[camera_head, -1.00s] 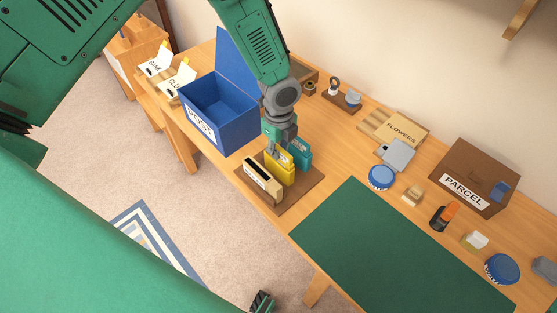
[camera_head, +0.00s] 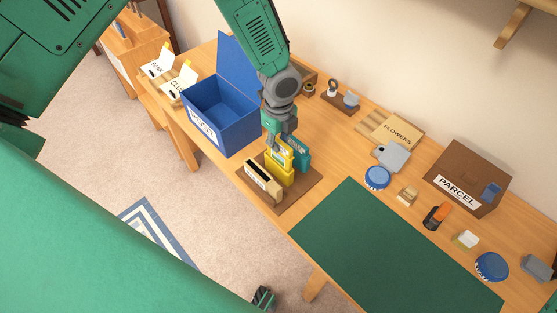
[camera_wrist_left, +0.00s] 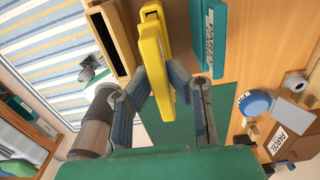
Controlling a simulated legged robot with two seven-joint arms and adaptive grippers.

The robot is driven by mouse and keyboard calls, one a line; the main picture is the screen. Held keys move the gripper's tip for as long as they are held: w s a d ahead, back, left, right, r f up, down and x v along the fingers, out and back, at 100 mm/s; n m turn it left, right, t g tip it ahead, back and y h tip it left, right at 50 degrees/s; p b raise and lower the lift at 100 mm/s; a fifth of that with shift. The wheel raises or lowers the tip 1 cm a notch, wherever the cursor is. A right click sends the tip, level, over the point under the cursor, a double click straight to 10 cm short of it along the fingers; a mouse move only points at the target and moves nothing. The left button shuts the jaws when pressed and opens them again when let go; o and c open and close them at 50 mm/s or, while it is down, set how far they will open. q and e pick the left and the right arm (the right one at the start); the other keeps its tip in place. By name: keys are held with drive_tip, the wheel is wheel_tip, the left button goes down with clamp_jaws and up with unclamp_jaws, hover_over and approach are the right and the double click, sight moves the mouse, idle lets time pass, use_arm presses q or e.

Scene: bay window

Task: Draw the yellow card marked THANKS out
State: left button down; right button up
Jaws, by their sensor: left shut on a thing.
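The yellow card (camera_head: 287,160) stands upright at the yellow holder (camera_head: 277,173) on a brown mat (camera_head: 305,190). My left gripper (camera_head: 281,148) comes down from above and is shut on the card. In the left wrist view the yellow card (camera_wrist_left: 157,65) lies between the two fingers, with the yellow holder (camera_wrist_left: 151,12) beyond it. I cannot read THANKS on it, and the fingers hide part of it. My right gripper (camera_head: 263,298) shows only as a small dark part at the bottom edge.
A cream holder (camera_head: 262,184) and a teal holder (camera_head: 299,151) flank the yellow one closely. The open blue POST box (camera_head: 221,115) stands just left. A green mat (camera_head: 390,250), tins and a PARCEL box (camera_head: 468,178) lie to the right.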

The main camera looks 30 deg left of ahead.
use_arm(q)
drive_tip(key=shift+r+p, duration=1.15)
drive_tip(key=shift+r, duration=0.45)
drive_tip(key=shift+f, duration=0.1)
